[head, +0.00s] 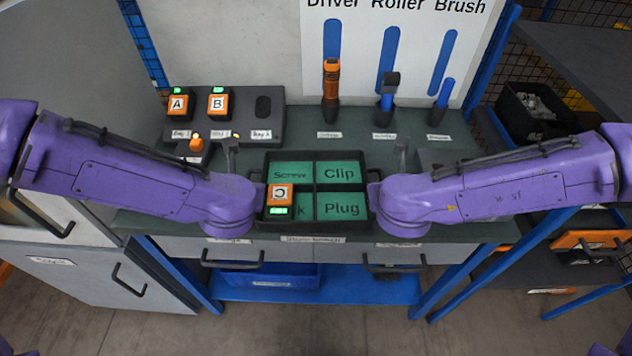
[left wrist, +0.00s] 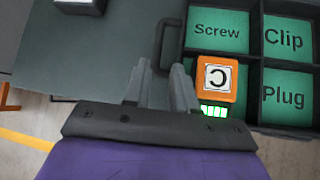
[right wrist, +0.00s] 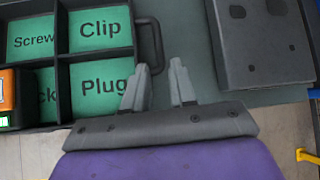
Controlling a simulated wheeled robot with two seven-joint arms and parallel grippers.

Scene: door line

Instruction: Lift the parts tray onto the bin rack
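The parts tray (head: 316,221) is black with green compartments labelled Screw, Clip and Plug; a further label is partly covered. It rests on the dark green bench top (head: 340,125). An orange battery-like block marked C (head: 282,194), with a green light, sits in its lower-left compartment. My left gripper (left wrist: 160,76) is open at the tray's left handle (left wrist: 163,42), fingers apart on either side of its near part. My right gripper (right wrist: 158,78) is open near the right handle (right wrist: 157,42). I see no grip on either handle. In the head view, my wrists hide most of both grippers.
A charger (head: 260,128) holds orange blocks A (head: 178,103) and B (head: 218,101), with one empty slot. Tools stand in holders at the back. Dark shelving at right holds a black bin (head: 533,110); it may be the bin rack. Drawers and a blue shelf lie below.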

